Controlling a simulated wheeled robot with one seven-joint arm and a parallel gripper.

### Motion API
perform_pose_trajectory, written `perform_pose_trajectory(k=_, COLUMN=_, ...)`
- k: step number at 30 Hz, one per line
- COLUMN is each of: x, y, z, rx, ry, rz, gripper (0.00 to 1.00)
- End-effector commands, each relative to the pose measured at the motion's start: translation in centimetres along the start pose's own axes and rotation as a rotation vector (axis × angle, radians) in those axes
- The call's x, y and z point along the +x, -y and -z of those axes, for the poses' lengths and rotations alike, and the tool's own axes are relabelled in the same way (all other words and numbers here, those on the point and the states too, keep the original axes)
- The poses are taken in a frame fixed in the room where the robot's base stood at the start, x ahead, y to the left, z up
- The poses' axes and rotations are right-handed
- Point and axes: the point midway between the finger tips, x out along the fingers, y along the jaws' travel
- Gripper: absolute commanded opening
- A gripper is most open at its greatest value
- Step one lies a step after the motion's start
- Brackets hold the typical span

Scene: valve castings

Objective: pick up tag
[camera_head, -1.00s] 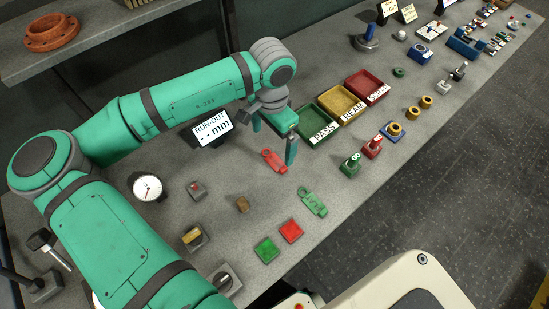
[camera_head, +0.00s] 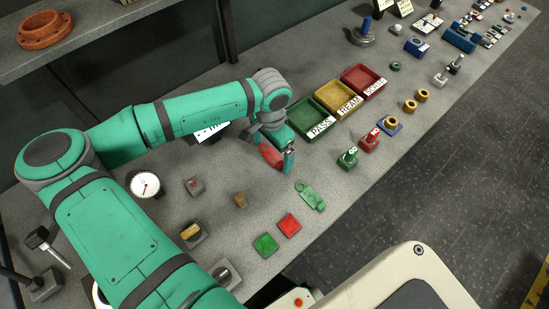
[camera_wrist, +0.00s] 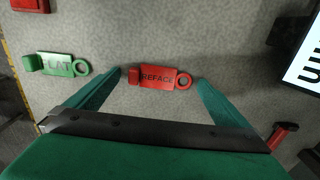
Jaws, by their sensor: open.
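A red tag (camera_head: 270,155) lies on the grey bench; in the wrist view the red tag (camera_wrist: 157,78) reads REFACE and has a ring at its right end. A green tag (camera_head: 311,196) lies nearer the bench's front edge; in the wrist view the green tag (camera_wrist: 58,65) is at the left, partly readable as "LAT". My gripper (camera_head: 274,160) is open, low over the red tag. In the wrist view my gripper (camera_wrist: 157,80) has one finger beyond each end of the red tag. I cannot tell whether the fingertips touch the bench.
Green PASS (camera_head: 303,130), yellow REAM (camera_head: 328,113) and red SCRAP (camera_head: 381,87) trays stand behind my gripper. A run-out display (camera_head: 213,131) is close by, partly behind my arm. Green (camera_head: 265,245) and red (camera_head: 289,225) square pads lie nearer the front.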

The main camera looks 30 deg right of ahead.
Motion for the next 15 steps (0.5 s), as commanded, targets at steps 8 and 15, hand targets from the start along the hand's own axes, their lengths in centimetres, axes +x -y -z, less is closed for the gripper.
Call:
perform_pose_trajectory(k=8, x=-0.03, y=0.08, z=-0.14, rx=-0.003, ry=0.000, rz=0.000, gripper=0.58)
perform_pose_trajectory(k=15, x=-0.07, y=0.08, z=-0.13, rx=-0.003, ry=0.000, rz=0.000, gripper=0.58)
